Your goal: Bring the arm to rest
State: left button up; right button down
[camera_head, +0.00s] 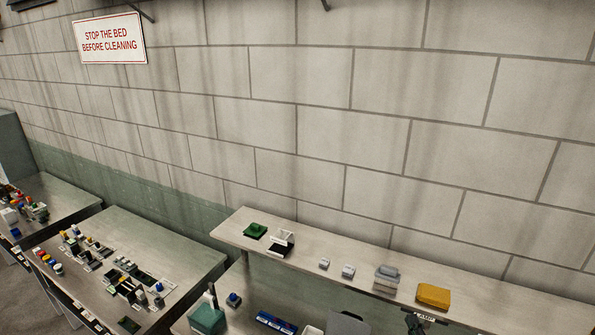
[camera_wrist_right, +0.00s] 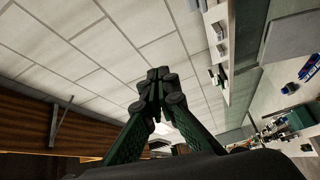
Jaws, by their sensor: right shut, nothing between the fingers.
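My right gripper (camera_head: 414,324) shows only as a small dark tip at the bottom edge of the head view, in front of the shelf's front edge near a label. In the right wrist view the same gripper (camera_wrist_right: 157,85) has its dark green fingers brought together at the tips, with nothing between them. It points towards the pale block wall. The rest of the right arm is out of the head view. My left gripper is in neither view.
A raised shelf (camera_head: 345,258) against the wall carries a yellow block (camera_head: 433,295), grey boxes (camera_head: 387,277) and a green item (camera_head: 255,230). A lower bench (camera_head: 190,252) at left holds many small parts.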

jog(key=s+d+f+m+g+h, duration=0.1)
jog(key=s+d+f+m+g, duration=0.25)
jog(key=f, duration=0.35)
jog(key=s+d+f+m+g+h, duration=0.2)
jog(key=s+f+m, duration=0.15)
jog(key=f, duration=0.35)
jog(key=s+d+f+m+g+h, duration=0.1)
jog(key=s+d+f+m+g, duration=0.2)
jog(key=f, duration=0.5)
jog(key=s+a+f+m+g+y, duration=0.1)
jog(key=s+f+m+g, duration=0.25)
jog(key=s+f, duration=0.35)
jog(key=s+a+f+m+g, duration=0.2)
jog(key=s+f+m+g, duration=0.15)
jog(key=s+f, duration=0.45)
jog(key=s+f+b, duration=0.2)
jog(key=f+b, duration=0.4)
jog(key=f, duration=1.5)
jog(key=s+f+b, duration=0.2)
jog(key=f+b, duration=0.5)
jog(key=f, duration=1.3)
jog(key=s+f+g+b, duration=0.1)
jog(key=s+f+b, duration=0.3)
jog(key=s+f, duration=0.5)
jog(key=s+a+f+n+g+b, duration=0.1)
jog(key=s+f+b, duration=0.4)
jog(key=s+f, duration=0.5)
notch_tip(320, 180, down, 7)
jog(key=shift+s+y, duration=0.2)
jog(key=shift+y, duration=0.2)
